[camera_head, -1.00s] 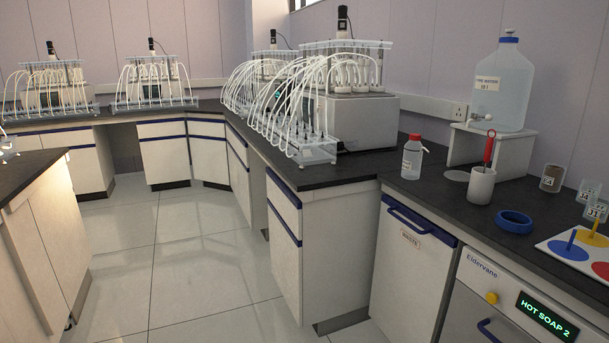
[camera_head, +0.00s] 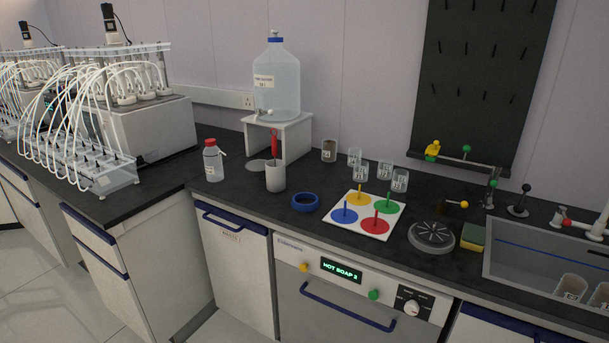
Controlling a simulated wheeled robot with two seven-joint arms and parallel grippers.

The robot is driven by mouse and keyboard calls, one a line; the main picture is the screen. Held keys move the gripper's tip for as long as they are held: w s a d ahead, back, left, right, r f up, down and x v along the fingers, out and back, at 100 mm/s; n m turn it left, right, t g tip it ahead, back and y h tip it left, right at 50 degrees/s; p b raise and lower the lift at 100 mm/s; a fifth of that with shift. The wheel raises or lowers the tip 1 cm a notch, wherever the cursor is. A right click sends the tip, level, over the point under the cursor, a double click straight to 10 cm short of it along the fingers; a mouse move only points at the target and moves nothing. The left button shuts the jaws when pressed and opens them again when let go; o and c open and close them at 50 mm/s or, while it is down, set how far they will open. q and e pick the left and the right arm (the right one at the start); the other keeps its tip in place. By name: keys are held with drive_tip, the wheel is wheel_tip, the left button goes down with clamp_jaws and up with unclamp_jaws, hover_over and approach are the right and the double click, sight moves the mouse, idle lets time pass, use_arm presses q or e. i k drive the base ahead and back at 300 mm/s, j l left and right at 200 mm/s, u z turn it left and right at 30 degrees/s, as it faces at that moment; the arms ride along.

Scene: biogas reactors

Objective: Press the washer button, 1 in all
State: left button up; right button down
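The washer (camera_head: 345,309) is built in under the counter, with a blue handle bar (camera_head: 345,307) across its door. Its control panel has a yellow button (camera_head: 304,267) at the left, a lit display (camera_head: 341,271) reading "HOT SOAP 2", a green button (camera_head: 375,294) right of the display, and a dial (camera_head: 411,307) at the far right. The washer door looks shut. Neither of my grippers is in view.
A sink (camera_head: 540,255) is at the right. Open floor shows at lower left.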

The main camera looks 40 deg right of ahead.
sight(373, 294)
drive_tip(key=z, duration=1.65)
